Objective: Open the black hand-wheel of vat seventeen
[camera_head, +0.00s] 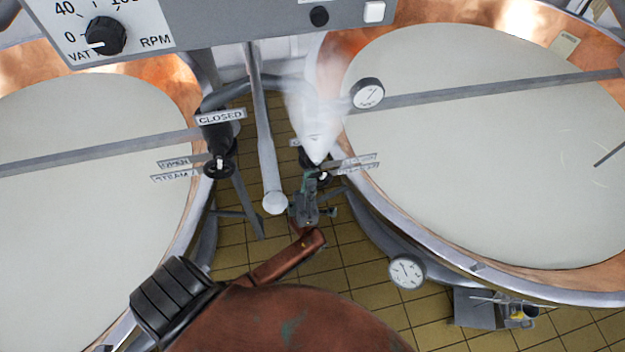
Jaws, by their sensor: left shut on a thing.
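A black hand-wheel (325,179) sits on the valve at the right vat's near-left edge, partly hidden by my gripper and a white plume. My left gripper (314,181) reaches it from below and is shut on it. A second black hand-wheel (219,167) is on the valve by the left vat, under a "CLOSED" sign (220,117), with nothing touching it. No vat number is readable, so I cannot tell which vat is seventeen. My right gripper is not in view.
The copper right vat (335,75) and left vat (192,105) hold pale liquid. White steam (312,110) hides part of the right valve. Gauges (367,94) are on the right vat. A grey pipe (265,140) stands between the valves. A control panel (210,25) overhangs the top.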

